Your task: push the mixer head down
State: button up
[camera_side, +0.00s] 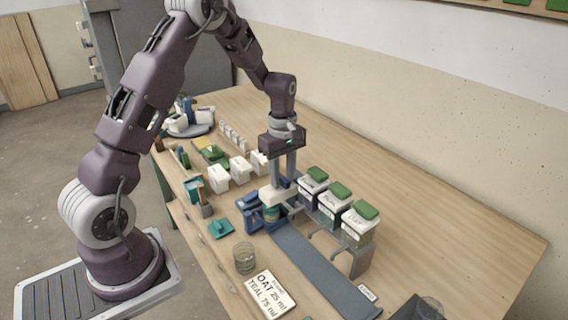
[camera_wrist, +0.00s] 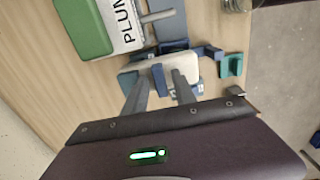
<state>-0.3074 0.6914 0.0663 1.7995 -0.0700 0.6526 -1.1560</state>
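The mixer head is a pale cream block (camera_side: 277,194) in the side view, low over a small teal cup (camera_side: 271,213) in a blue stand (camera_side: 252,215). It also shows as a cream block (camera_wrist: 190,72) in the wrist view, with an upright blue tab (camera_wrist: 159,80) on it. My gripper (camera_side: 282,178) is directly above the head, pointing down. In the wrist view my fingertips (camera_wrist: 158,76) are apart, one on each side of the tab, with gaps visible. I cannot tell whether the fingertips touch the head, or its exact tilt.
Green-lidded glaze buckets (camera_side: 339,191) stand on a rack close to the right of my gripper. A long grey-blue strip (camera_side: 318,268) runs toward the front. A wire cylinder (camera_side: 244,257) and a recipe card (camera_side: 270,293) lie nearby. White tubs (camera_side: 218,178) stand behind. The right tabletop is clear.

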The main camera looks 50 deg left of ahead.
notch_tip(320, 180, up, 7)
jog(key=shift+r, duration=0.1)
jog(key=shift+s+d+r, duration=0.1)
jog(key=shift+d+r, duration=0.1)
jog(key=shift+r, duration=0.05)
jog(key=s+d+r+m+t, duration=0.2)
jog(key=s+d+r+m, duration=0.6)
jog(key=r, duration=0.4)
jog(key=s+d+m+t, duration=0.1)
jog(key=s+d+m, duration=0.2)
jog(key=s+m, duration=0.2)
jog(key=s+d+r+m+t, duration=0.1)
jog(key=s+m, duration=0.4)
jog(key=s, duration=0.7)
jog(key=shift+d+r+t, duration=0.15)
jog(key=shift+d+t, duration=0.65)
jog(key=shift+d, duration=0.2)
